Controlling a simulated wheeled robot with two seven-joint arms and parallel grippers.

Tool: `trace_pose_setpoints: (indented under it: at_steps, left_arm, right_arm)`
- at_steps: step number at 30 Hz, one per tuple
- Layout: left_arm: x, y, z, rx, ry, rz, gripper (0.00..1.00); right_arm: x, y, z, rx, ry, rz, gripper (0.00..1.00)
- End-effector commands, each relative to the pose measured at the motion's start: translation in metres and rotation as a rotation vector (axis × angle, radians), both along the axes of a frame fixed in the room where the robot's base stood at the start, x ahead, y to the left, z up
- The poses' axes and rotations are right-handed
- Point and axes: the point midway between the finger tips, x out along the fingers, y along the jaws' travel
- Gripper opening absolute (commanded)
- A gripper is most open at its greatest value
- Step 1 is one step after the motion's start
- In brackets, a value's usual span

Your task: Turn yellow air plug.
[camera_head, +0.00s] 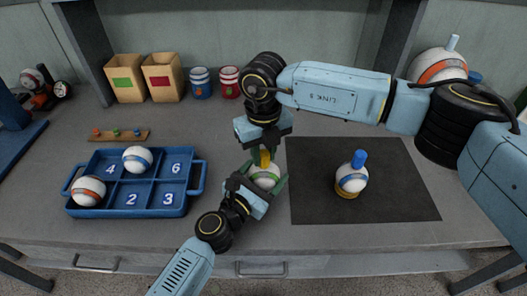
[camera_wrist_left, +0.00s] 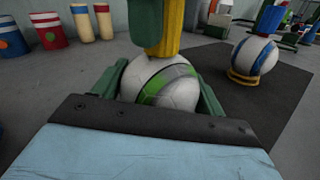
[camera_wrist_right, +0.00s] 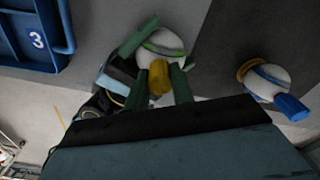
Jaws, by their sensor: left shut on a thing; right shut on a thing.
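A white ball with a green stripe (camera_head: 264,178) is between the green fingers of my left gripper (camera_head: 264,182), left of the black mat. The left wrist view shows the ball (camera_wrist_left: 170,88) held between both fingers. The yellow air plug (camera_head: 265,159) stands upright on top of this ball. My right gripper (camera_wrist_right: 159,85) points down from above, shut on the yellow plug (camera_wrist_right: 158,76). In the left wrist view the plug (camera_wrist_left: 163,42) meets the ball's top. Whether the plug has turned cannot be told.
A white ball with a blue stripe and blue plug (camera_head: 351,178) sits on a yellow ring on the black mat (camera_head: 410,200). A blue numbered tray (camera_head: 130,211) at left holds two balls. Bins, cans and a large ball (camera_head: 438,66) stand behind.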

Motion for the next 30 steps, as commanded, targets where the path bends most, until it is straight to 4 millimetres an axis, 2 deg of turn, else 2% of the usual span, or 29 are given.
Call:
trace_pose_setpoints:
  at_steps: [1, 16, 17, 21, 30]
  left_arm:
    - [-0.0022, 0.0031, -0.0102, 0.011, 0.018, 0.005, 0.48]
    - [-0.0023, 0.0030, -0.0103, 0.011, 0.018, 0.004, 0.48]
    - [-0.0023, 0.0030, -0.0103, 0.011, 0.018, 0.004, 0.48]
    - [-0.0020, 0.0026, -0.0094, 0.010, 0.016, 0.004, 0.48]
    - [-0.0015, 0.0014, -0.0072, 0.007, 0.012, 0.002, 0.48]
  right_arm:
    - [0.0017, 0.0016, 0.0056, 0.006, -0.006, -0.009, 0.01]
    - [0.0021, 0.0012, 0.0056, 0.006, -0.007, -0.025, 0.01]
    - [0.0021, 0.0012, 0.0055, 0.006, -0.007, -0.025, 0.26]
    - [0.0016, 0.0008, 0.0039, 0.005, -0.005, -0.025, 0.45]
    - [0.0011, 0.0002, 0.0028, 0.003, -0.003, -0.025, 0.46]
